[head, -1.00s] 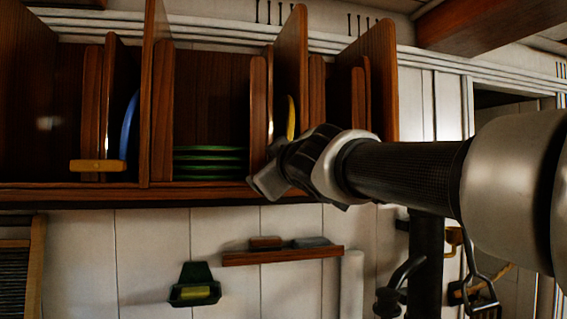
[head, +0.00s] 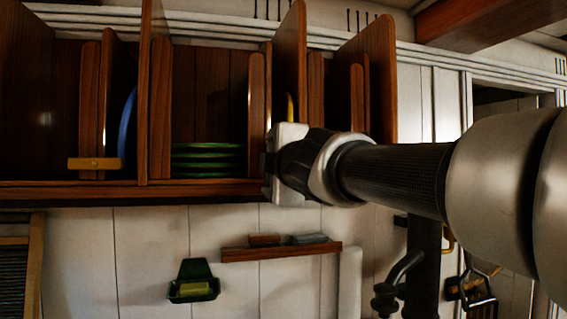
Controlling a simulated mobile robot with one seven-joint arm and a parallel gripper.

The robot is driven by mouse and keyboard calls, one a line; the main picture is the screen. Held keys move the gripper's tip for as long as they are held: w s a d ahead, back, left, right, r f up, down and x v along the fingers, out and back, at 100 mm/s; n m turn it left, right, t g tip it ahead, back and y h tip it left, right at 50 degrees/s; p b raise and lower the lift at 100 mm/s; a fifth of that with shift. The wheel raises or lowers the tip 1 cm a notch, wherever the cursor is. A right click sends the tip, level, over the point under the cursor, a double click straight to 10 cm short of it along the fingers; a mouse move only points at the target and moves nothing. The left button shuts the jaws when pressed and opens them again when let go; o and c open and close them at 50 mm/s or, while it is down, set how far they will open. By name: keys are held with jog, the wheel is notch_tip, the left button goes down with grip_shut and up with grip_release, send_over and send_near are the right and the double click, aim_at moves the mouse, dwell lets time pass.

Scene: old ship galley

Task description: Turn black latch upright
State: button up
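My gripper (head: 277,165) is at the front edge of the wooden plate rack (head: 230,187), right of the compartment with the green plates. Its pale housing faces me and its fingers cannot be made out, so I cannot tell whether it is open or holds anything. I cannot make out a black latch for sure; a small dark shape shows at the gripper's left side, but I cannot tell whether it is the latch or a finger. A brass-coloured latch (head: 95,163) lies level across the front of the left compartment.
Green plates (head: 207,158) lie stacked in the middle compartment. A blue plate (head: 128,124) stands on edge at left, and a yellow one (head: 290,107) shows partly behind my gripper. Below are a small wall shelf (head: 280,252) and a green soap holder (head: 194,282).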

jog(key=shift+n, duration=0.5)
jog(key=o, duration=1)
jog(key=shift+o, duration=0.2)
jog(key=shift+s, duration=0.1)
jog(key=p+v, duration=0.1)
jog(key=v, duration=1.6)
jog(key=shift+s+d, duration=0.1)
jog(key=shift+s, duration=0.05)
